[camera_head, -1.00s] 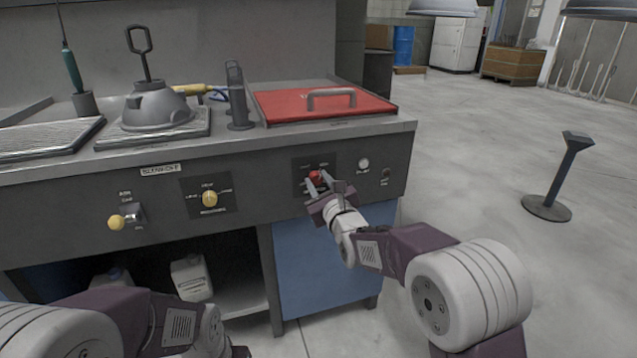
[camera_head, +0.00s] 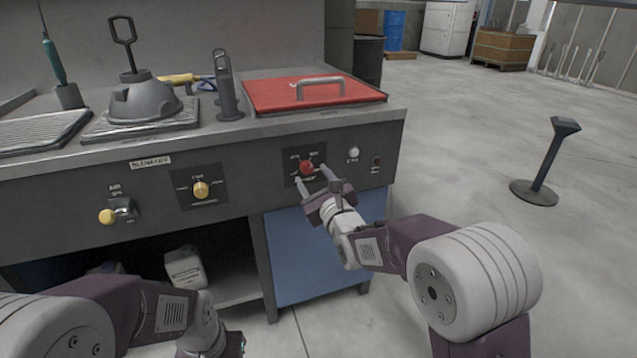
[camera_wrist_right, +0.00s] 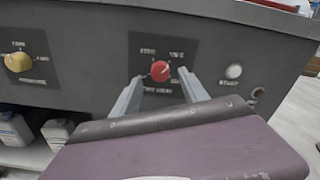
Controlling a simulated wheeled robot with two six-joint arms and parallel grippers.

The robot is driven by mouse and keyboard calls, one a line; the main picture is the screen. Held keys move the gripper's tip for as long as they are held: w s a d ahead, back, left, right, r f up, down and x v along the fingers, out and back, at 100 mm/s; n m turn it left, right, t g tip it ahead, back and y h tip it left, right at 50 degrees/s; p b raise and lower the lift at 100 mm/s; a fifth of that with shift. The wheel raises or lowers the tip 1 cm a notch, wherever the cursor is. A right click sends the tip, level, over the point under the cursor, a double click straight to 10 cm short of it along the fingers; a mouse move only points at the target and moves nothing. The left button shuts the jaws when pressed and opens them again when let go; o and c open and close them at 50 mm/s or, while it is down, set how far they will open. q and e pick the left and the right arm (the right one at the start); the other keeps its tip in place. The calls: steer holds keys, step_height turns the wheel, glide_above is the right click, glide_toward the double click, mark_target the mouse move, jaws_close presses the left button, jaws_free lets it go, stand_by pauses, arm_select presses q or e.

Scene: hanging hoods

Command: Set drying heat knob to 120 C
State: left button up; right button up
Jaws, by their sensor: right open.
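The red round knob (camera_head: 306,167) sits on a dark square plate at the right of the counter's front panel. It also shows in the right wrist view (camera_wrist_right: 160,71), with a pale mark at its upper right. Its lettering is too blurred to read surely. My right gripper (camera_head: 313,176) is open and empty, just in front of and slightly below right of the knob. In the right wrist view its two fingers (camera_wrist_right: 159,77) stand either side of the knob, apparently clear of it. My left gripper (camera_head: 238,345) is at the bottom edge, mostly cut off.
A yellow knob (camera_head: 201,189) on a similar plate and a yellow-tipped switch (camera_head: 107,216) are further left. A white button (camera_head: 354,153) is right of the red knob. A red lid (camera_head: 290,94) with a grey handle lies above. Floor at the right is mostly clear.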

steer(key=shift+p+v, duration=0.65)
steer(key=shift+v, duration=2.25)
